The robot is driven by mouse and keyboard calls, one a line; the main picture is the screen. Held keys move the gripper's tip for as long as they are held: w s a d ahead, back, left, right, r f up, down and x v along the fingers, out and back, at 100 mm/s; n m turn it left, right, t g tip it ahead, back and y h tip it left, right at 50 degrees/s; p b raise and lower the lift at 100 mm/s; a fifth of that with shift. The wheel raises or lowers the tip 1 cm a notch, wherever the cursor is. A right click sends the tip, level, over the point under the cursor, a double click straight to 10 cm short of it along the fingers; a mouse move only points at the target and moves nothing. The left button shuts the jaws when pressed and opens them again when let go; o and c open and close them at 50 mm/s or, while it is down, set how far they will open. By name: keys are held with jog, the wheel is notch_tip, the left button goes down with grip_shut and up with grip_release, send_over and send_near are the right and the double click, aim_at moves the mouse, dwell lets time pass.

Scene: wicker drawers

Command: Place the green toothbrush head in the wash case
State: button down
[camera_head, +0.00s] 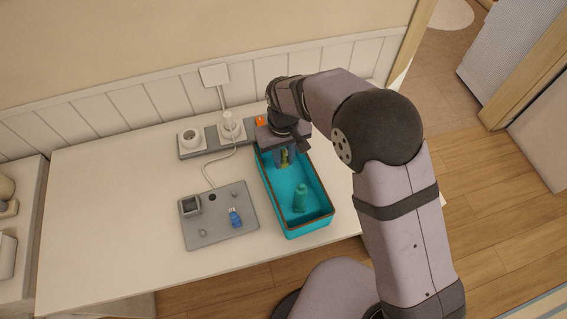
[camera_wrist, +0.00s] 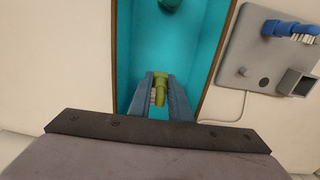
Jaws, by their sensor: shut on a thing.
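The wash case (camera_head: 290,229) is an open teal box with a brown rim, standing on the white table right of its middle. In the wrist view its teal inside (camera_wrist: 205,45) fills the middle. My gripper (camera_head: 284,163) points down over the back part of the case. In the wrist view my gripper (camera_wrist: 165,88) is shut on the green toothbrush head (camera_wrist: 160,83), a yellow-green piece with pale bristles. The head is over the case opening; I cannot tell whether it touches the bottom. A teal-green bottle-like thing (camera_head: 300,198) lies in the front part of the case.
A grey tray (camera_head: 245,195) left of the case bears a blue brush head (camera_head: 235,217) and a small square cup (camera_head: 190,206). A power strip (camera_head: 208,138) with white plugs and a cable lies behind. The table's left part is clear.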

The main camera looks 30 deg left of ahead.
aim_at(283, 150)
jog(key=shift+f+p, duration=0.35)
jog(key=shift+f, duration=1.45)
jog(key=shift+f, duration=0.2)
jog(key=c, duration=1.6)
grip_release()
jog(key=shift+c, duration=0.2)
jog(key=shift+r, duration=0.1)
notch_tip(283, 150, up, 12)
jog(key=shift+r+b, duration=0.15)
jog(key=shift+b, duration=1.1)
